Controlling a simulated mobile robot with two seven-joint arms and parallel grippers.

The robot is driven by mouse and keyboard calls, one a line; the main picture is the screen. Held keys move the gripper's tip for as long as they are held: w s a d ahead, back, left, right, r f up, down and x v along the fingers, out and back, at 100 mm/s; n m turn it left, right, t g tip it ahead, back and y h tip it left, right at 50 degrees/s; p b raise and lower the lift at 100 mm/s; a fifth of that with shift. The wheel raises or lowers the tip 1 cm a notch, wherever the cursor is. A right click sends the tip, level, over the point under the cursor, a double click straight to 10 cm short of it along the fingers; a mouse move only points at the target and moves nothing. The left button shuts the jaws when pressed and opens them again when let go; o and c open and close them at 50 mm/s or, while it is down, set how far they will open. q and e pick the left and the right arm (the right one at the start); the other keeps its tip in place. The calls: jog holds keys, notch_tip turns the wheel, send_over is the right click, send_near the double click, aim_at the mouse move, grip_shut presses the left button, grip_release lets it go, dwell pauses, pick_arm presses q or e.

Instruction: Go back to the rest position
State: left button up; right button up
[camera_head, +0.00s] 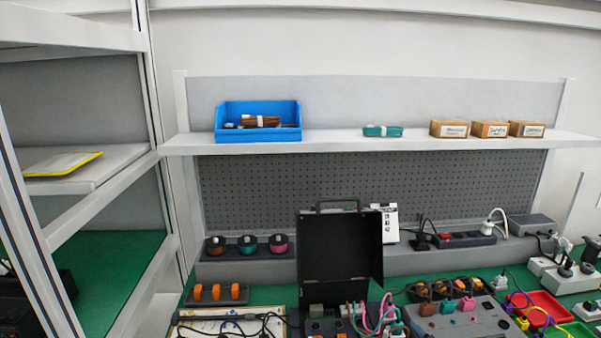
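Neither of my grippers is in the head view, and no part of my arms shows. The view looks at a workbench with a green top (270,295) below a long white shelf (350,143). A black case (340,250) stands on the bench with its lid raised. Pink and white cables come out of its lower part.
A blue bin (258,122), a teal item (382,131) and cardboard boxes (490,130) sit on the shelf. A rack (90,170) stands at the left. Power strips (465,240), a grey panel (462,318) and red trays (548,307) crowd the bench's right side.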

jog(key=s+d+f+m+g+h, duration=0.2)
jog(key=s+d+f+m, duration=0.1)
jog(key=s+f, duration=0.4)
jog(key=s+d+f+m+g+h, duration=0.2)
jog(key=s+f, duration=0.6)
jog(key=s, duration=0.6)
jog(key=d+m, duration=0.1)
jog(key=m, duration=0.1)
jog(key=shift+s+d+m, duration=0.25)
jog(key=shift+s+m, duration=0.05)
